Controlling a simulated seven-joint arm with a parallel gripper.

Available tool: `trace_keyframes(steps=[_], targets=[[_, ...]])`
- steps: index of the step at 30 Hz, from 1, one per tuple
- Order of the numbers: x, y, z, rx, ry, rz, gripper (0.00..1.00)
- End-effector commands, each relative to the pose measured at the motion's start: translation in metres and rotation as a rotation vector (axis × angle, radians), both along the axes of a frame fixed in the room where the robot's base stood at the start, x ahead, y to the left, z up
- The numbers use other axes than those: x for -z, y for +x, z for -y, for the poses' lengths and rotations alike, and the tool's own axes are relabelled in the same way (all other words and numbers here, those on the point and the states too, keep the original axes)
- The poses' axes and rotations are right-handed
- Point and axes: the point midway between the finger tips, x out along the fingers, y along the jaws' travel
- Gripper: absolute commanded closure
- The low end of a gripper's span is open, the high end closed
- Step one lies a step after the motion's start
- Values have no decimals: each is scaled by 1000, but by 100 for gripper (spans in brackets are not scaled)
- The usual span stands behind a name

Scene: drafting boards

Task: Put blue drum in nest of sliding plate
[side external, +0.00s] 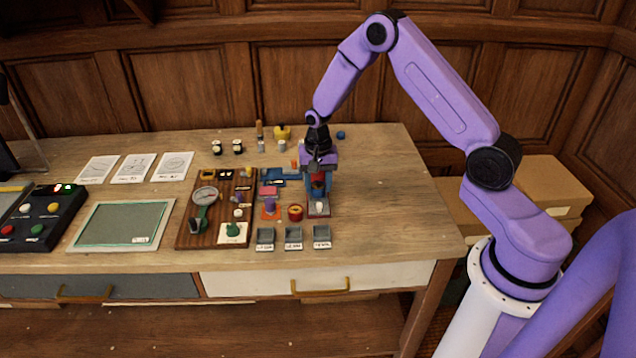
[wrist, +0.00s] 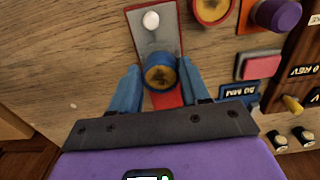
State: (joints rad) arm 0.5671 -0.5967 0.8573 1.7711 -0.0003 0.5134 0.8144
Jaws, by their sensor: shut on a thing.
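The blue drum (wrist: 160,72), with a brownish-yellow top, sits between my gripper's blue fingertips (wrist: 158,82) in the wrist view. My gripper (side external: 318,190) is shut on it and points down over the table in the side view, where the fingers mostly hide the drum. The sliding plate (wrist: 150,38) is grey with a red edge and a white knob (wrist: 151,20); the knob end also shows in front of the fingers in the side view (side external: 318,212). The drum overlaps the plate's near end in the wrist view. The nest is hidden, and I cannot tell whether the drum touches the plate.
A red ring-shaped piece (side external: 295,213) and a purple knob (side external: 270,204) stand left of the plate. A pink block (wrist: 258,65) is close by. A wooden board with a gauge (side external: 205,195) lies further left. Small grey trays (side external: 293,240) line the front. The table's right side is clear.

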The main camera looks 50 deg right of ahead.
Motion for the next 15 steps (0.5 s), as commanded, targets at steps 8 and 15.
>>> trace_keyframes(steps=[8,15], targets=[[0,0,0,0,0,1,90],[5,0,-1,-1,0,0,90]])
